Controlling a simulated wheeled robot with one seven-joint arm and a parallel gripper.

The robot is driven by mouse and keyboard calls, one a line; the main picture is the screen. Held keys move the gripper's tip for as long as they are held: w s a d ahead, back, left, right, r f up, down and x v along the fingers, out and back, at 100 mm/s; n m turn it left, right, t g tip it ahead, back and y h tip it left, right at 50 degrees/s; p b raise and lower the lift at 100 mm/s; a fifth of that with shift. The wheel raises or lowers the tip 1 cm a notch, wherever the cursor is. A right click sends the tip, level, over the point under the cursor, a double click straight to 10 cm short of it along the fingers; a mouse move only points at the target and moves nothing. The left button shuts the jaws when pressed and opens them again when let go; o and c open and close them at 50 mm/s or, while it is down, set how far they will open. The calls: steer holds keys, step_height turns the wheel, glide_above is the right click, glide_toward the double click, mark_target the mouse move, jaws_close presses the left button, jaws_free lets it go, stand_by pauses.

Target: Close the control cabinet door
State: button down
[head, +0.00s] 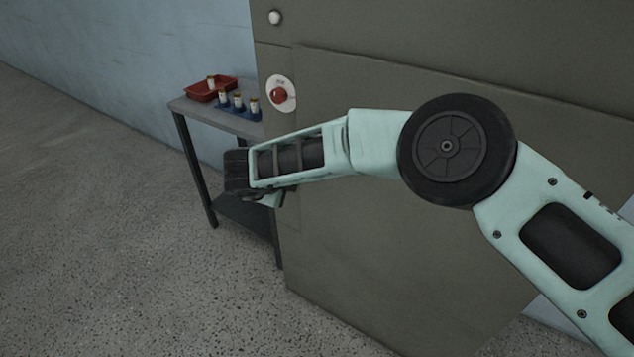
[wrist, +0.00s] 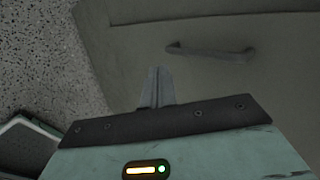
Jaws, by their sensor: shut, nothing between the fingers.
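The control cabinet (head: 350,30) is a large olive-grey body filling the middle and right of the head view. Its door (head: 380,250) is a flat panel of the same colour, partly covered by my arm; how far it stands open I cannot tell. In the wrist view the door (wrist: 270,85) carries a dark bar handle (wrist: 210,52), right of and beyond my fingertips. My gripper (wrist: 157,88) is shut and empty, its fingers pointing toward the door panel, apart from the handle. Whether the fingertips touch the panel is unclear.
A red stop button (head: 279,96) and a white knob (head: 275,17) sit on the cabinet's left part. A small dark table (head: 190,105) beside it holds a red tray (head: 198,95) and several small bottles. The speckled floor at left is clear.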

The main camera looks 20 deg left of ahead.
steer(key=b+v, duration=0.1)
steer(key=v, duration=0.7)
steer(key=shift+s+r, duration=0.2)
steer(key=shift+s, duration=0.15)
step_height(320, 180, up, 11)
steer(key=a+n+t+y, duration=0.1)
steer(key=a+n+y, duration=0.1)
steer(key=n+y, duration=0.4)
steer(key=s+d+r+n+g+y, duration=0.3)
steer(key=s+r+n+y, duration=0.15)
steer(key=n, duration=0.55)
steer(key=s+d+f+n+g+h, duration=0.2)
steer(key=s+d, duration=0.4)
steer(key=d, duration=0.6)
steer(key=s+d+f+n+g+h, duration=0.2)
steer(key=s+d+n, duration=0.3)
steer(key=d, duration=0.7)
steer(key=s+d+f+n+g+h, duration=0.2)
steer(key=s+d+n+g+h, duration=0.1)
steer(key=s+d, duration=0.6)
steer(key=d+n+h, duration=0.1)
steer(key=d, duration=0.2)
steer(key=shift+s+d+f+h, duration=0.25)
steer(key=shift+d+h, duration=0.1)
steer(key=shift+d, duration=0.05)
